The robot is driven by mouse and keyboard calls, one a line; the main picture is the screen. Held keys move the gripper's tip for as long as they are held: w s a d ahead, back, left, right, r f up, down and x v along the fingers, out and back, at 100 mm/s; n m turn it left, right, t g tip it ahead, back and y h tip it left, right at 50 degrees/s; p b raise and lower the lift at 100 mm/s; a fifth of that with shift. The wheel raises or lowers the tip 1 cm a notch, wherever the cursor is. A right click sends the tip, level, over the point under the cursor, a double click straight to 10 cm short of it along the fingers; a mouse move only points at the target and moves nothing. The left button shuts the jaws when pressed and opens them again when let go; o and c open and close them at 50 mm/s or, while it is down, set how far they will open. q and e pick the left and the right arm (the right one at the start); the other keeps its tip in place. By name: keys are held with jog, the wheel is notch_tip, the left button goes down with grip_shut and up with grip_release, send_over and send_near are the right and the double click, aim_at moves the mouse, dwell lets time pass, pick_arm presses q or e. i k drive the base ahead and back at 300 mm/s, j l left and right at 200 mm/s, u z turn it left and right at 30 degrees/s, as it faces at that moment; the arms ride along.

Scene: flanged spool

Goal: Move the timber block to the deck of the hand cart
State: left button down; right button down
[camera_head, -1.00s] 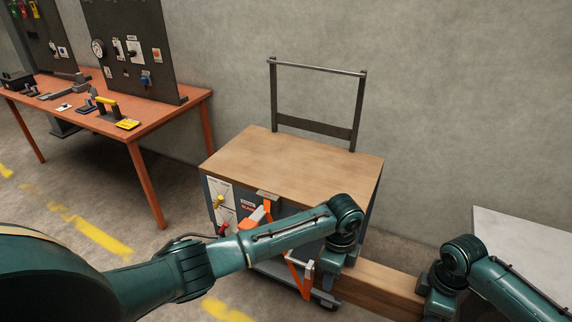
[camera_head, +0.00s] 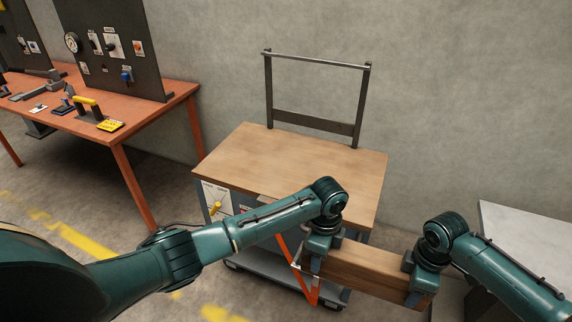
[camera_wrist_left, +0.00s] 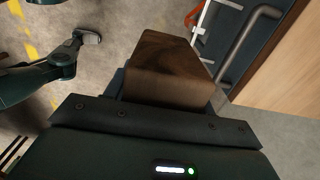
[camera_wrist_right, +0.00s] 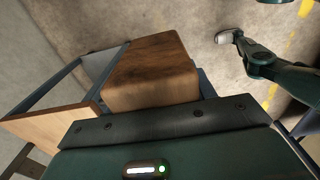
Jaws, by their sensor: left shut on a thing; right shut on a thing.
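The timber block (camera_head: 362,267) is a long brown beam, held between my two grippers in front of the hand cart's right front corner. My left gripper (camera_head: 316,258) is shut on its left end, and my right gripper (camera_head: 416,284) is shut on its right end. The block also fills the jaws in the left wrist view (camera_wrist_left: 168,70) and the right wrist view (camera_wrist_right: 150,72). The hand cart's deck (camera_head: 290,165) is a bare wooden top behind the block. My left forearm hides part of the cart's front.
The cart's upright handle (camera_head: 315,115) stands at the deck's back edge. An orange-framed workbench (camera_head: 130,110) with tools and a dark panel is at left. A pale grey surface (camera_head: 525,235) lies at right. A concrete wall is behind.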

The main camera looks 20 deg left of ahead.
aim_at(288, 173)
jog(key=i+j, duration=0.15)
jog(key=j, duration=0.2)
jog(key=i+j, duration=0.15)
jog(key=j, duration=0.25)
jog(key=i+j, duration=0.15)
jog(key=j, duration=0.2)
jog(key=i+j, duration=0.15)
jog(key=j, duration=0.2)
jog(key=i+j, duration=0.15)
jog(key=i, duration=0.15)
jog(key=i+j, duration=0.15)
jog(key=i, duration=0.2)
